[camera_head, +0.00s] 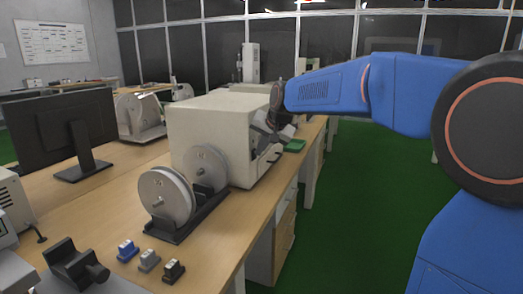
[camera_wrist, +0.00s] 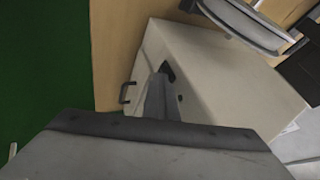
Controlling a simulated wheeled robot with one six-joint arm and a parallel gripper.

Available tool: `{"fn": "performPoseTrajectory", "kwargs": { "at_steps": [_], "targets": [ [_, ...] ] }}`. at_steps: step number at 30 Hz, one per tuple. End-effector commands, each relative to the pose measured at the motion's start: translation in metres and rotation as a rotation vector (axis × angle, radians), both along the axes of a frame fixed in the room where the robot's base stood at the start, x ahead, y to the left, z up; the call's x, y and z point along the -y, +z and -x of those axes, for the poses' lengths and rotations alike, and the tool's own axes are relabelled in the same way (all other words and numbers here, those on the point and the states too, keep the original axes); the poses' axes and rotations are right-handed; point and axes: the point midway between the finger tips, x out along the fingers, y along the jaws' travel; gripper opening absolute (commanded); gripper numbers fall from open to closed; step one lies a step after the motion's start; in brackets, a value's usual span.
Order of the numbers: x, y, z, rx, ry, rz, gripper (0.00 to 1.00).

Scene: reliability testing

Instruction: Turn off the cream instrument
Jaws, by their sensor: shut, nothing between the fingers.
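The cream instrument (camera_head: 210,130) is a large boxy unit on the wooden bench in the head view. It also fills the middle of the wrist view (camera_wrist: 215,65). My gripper (camera_head: 263,145) is at its front, right-facing side and hides part of that panel. In the wrist view my gripper (camera_wrist: 161,78) has its fingers together and empty, with the tips over the front panel close to a dark round feature. A small dark spot (camera_wrist: 180,98) shows beside the fingers. I cannot tell whether the fingertips touch the panel or which feature is the switch.
A dark handle (camera_wrist: 126,93) sticks out from the front panel. Two grey reels (camera_head: 166,198) on a dark stand are in front of the instrument. The green floor (camera_head: 345,220) is open at right.

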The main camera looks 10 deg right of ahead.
Motion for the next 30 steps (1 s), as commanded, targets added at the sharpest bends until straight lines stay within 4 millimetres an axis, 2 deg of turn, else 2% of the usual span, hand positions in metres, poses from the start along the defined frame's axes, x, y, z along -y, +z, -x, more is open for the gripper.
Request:
{"fn": "performPoseTrajectory", "kwargs": {
  "at_steps": [16, 30],
  "targets": [
    [0.0, 0.015, 0.0, 0.0, 0.0, 0.0, 0.0],
    [0.002, 0.017, 0.0, 0.0, 0.0, 0.0, 0.0]
  ]
}}
